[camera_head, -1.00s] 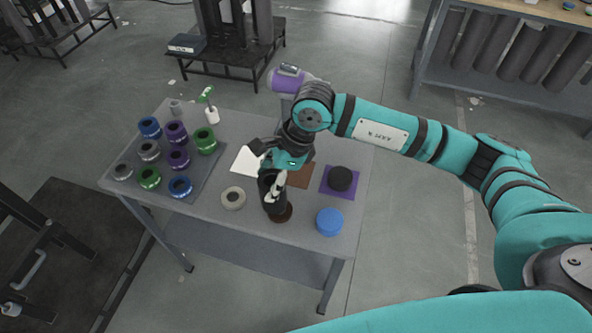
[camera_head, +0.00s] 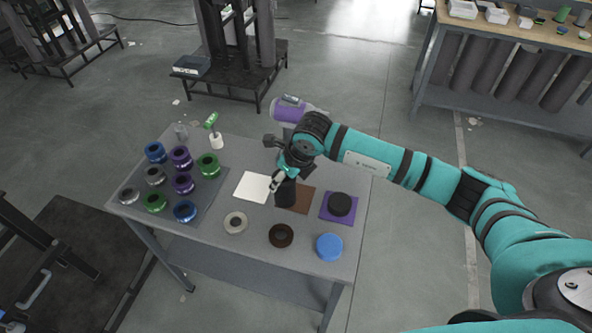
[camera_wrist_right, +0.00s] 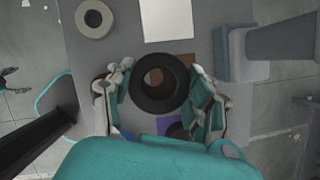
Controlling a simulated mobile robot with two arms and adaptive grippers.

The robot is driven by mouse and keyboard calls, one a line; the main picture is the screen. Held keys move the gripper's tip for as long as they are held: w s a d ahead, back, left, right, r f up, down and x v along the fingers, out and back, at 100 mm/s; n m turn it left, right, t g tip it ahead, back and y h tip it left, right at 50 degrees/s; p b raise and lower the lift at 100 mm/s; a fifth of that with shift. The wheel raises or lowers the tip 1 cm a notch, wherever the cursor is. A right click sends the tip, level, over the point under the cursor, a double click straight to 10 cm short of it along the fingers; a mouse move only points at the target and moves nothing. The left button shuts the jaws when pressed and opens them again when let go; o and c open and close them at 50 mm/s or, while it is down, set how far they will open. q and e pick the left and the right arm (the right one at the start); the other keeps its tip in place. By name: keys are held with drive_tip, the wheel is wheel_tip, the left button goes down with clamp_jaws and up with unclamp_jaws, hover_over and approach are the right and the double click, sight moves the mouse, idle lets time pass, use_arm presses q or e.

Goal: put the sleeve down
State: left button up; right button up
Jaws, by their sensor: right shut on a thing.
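The sleeve is a black hollow cylinder (camera_head: 286,194), upright in my right gripper (camera_head: 283,180). In the right wrist view its dark round rim (camera_wrist_right: 158,104) sits between the two fingers, and brown shows through its hole. My right gripper is shut on it. In the head view the sleeve covers the left part of a brown square mat (camera_head: 303,203). I cannot tell whether its lower end touches the mat. My left gripper is not in view.
A white square (camera_head: 250,188) lies left of the sleeve. A grey ring (camera_head: 236,223), a dark brown ring (camera_head: 281,236) and a blue disc (camera_head: 329,247) lie in front. A black round piece (camera_head: 340,204) sits on a purple mat (camera_head: 327,215) at right. Several coloured rings stand on the left.

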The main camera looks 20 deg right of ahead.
drive_tip(key=w+d+f+p, duration=0.1)
drive_tip(key=d+f+p, duration=0.1)
drive_tip(key=w+d+f+p, duration=0.1)
drive_tip(key=d, duration=0.1)
drive_tip(key=shift+w+f, duration=0.35)
drive_tip(key=shift+f, duration=0.05)
drive_tip(key=o, duration=0.9)
drive_tip(key=shift+f, duration=0.1)
drive_tip(key=o, duration=0.4)
drive_tip(key=shift+s, duration=0.1)
